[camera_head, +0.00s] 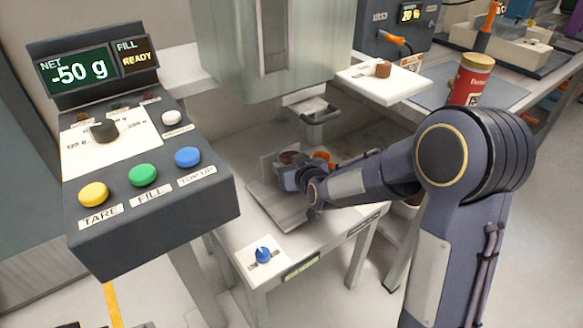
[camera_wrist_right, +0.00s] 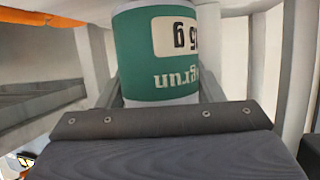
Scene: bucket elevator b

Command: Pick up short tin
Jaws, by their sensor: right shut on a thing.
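In the right wrist view a green tin (camera_wrist_right: 165,60) with white bands and a white label stands between the fingers of my right gripper (camera_wrist_right: 160,92), its lettering upside down. The gripper is shut on it, with a finger on each side. In the head view my right gripper (camera_head: 290,176) is over the metal plate under the hopper. The tin is mostly hidden there; a round brownish top (camera_head: 289,157) shows just behind the gripper. I cannot tell if the tin touches the plate. My left gripper is in neither view.
The hopper (camera_head: 270,45) hangs above my right gripper. The metal plate (camera_head: 280,208) lies on a pale stand with a blue knob (camera_head: 263,254). A control panel (camera_head: 150,190) reading -50 g is at left. A red tin (camera_head: 470,80) stands on the right bench. An orange object (camera_head: 322,156) is behind my wrist.

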